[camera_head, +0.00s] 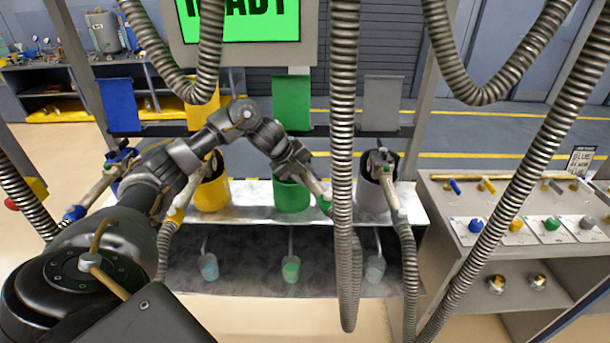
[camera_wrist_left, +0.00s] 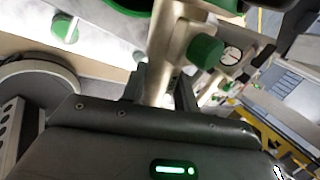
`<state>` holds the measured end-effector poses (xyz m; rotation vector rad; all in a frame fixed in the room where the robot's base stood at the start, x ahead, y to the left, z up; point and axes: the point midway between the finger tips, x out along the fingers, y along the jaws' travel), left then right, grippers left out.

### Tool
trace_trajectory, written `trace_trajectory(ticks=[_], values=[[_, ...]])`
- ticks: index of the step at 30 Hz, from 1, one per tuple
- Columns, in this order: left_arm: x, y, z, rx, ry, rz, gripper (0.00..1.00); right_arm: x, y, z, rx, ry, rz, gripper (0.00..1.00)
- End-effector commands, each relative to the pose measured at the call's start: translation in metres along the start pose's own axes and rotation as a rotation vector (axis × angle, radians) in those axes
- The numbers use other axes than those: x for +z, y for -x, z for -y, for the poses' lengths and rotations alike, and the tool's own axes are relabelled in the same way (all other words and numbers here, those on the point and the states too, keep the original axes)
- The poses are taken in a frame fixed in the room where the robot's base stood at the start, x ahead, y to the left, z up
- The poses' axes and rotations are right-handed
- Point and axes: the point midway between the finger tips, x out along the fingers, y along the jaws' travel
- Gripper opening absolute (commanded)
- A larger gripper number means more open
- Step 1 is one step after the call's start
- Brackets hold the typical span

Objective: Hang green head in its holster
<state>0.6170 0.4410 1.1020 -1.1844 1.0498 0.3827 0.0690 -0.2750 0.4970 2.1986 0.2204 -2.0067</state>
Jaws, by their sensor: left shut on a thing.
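The green head (camera_head: 313,184) is a pale metal tube that slants down to a green collar (camera_head: 325,204), with a ribbed hose beyond it. My left gripper (camera_head: 297,163) is shut on the tube above the green holster (camera_head: 292,198), a green cup on the rack. In the left wrist view, the tube (camera_wrist_left: 165,55) passes between my left gripper's fingers (camera_wrist_left: 160,88), and a green knob (camera_wrist_left: 205,51) sticks out of it. The gripper hides the head's upper end, so I cannot tell how deep it sits in the cup. My right gripper is not in view.
Blue, yellow (camera_head: 211,193) and grey (camera_head: 371,197) holsters stand on the same rack, each with a head. Thick ribbed hoses hang in front, one (camera_head: 344,130) close to the green head. A side bench (camera_head: 470,185) with coloured caps stands at right.

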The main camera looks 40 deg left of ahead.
Motion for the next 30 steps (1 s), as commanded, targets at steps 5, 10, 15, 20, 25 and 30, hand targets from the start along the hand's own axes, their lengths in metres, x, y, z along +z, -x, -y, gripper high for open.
trace_trajectory(ticks=[5,10,15,20,25,30], values=[[-0.0002,0.0005,0.0001,0.001,0.0,0.0,0.0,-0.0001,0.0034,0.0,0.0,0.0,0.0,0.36],[-0.0002,-0.0001,-0.0003,0.001,0.0,0.0,0.0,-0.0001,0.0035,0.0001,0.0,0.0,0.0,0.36],[-0.0002,-0.0001,-0.0002,0.001,0.0,0.0,0.0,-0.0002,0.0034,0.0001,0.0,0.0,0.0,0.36],[-0.0002,-0.0001,-0.0001,0.0,0.0,0.0,0.0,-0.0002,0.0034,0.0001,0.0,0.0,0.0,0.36],[-0.0003,0.0005,0.0001,0.001,0.0,0.0,0.0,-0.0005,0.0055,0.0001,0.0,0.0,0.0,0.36],[-0.0003,0.0004,0.0,0.001,0.0,0.0,0.0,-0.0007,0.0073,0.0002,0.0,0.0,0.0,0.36]])
